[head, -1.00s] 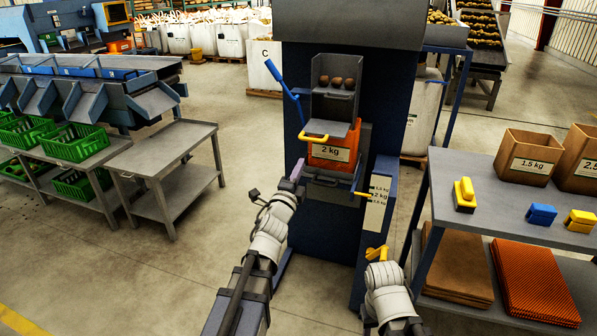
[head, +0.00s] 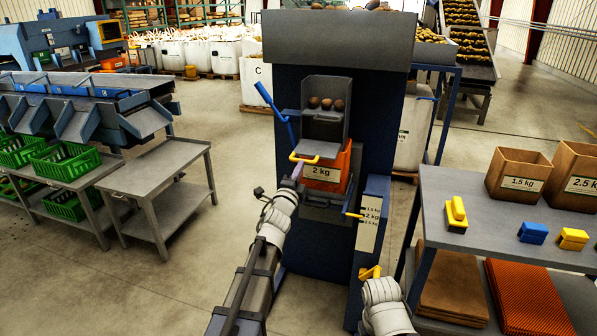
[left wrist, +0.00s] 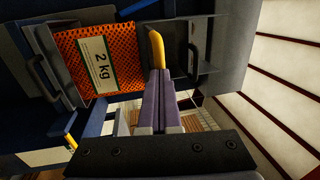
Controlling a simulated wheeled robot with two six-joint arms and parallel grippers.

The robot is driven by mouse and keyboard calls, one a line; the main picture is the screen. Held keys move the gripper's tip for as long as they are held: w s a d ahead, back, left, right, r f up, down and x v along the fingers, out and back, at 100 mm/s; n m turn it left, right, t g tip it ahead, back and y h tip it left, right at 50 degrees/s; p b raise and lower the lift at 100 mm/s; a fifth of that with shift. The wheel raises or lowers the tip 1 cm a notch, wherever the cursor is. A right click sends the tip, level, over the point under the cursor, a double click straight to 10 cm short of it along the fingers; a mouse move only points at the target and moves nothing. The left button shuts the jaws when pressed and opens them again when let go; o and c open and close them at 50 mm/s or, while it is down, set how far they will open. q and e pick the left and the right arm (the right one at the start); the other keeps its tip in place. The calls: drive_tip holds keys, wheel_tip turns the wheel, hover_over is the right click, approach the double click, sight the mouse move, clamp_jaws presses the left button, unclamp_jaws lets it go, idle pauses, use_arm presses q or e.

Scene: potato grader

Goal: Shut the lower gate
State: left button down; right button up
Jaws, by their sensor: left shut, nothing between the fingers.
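The grader's grey chamber holds several potatoes (head: 326,103). Below them a grey gate flap (head: 322,128) slants out toward me, with a yellow handle (head: 303,158) at its lower edge. The handle also shows in the left wrist view (left wrist: 157,48). My left gripper (head: 297,172) is shut and empty, its tips just below and left of this handle. In the left wrist view the shut fingers (left wrist: 157,85) end right at the handle; I cannot tell whether they touch. My right gripper (head: 383,290) is low at the right by a yellow part; its fingers are not clear.
An orange mesh bag labelled 2 kg (head: 325,173) hangs under the flap. A blue lever (head: 272,103) stands at the chamber's left. A table (head: 480,215) with boxes and coloured blocks is at right. A grey cart (head: 152,185) is at left, with clear floor between.

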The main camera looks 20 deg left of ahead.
sight(309, 149)
use_arm(q)
drive_tip(key=w, duration=1.1)
drive_tip(key=shift+d, duration=0.2)
drive_tip(key=shift+w+r, duration=0.1)
drive_tip(key=shift+w, duration=0.15)
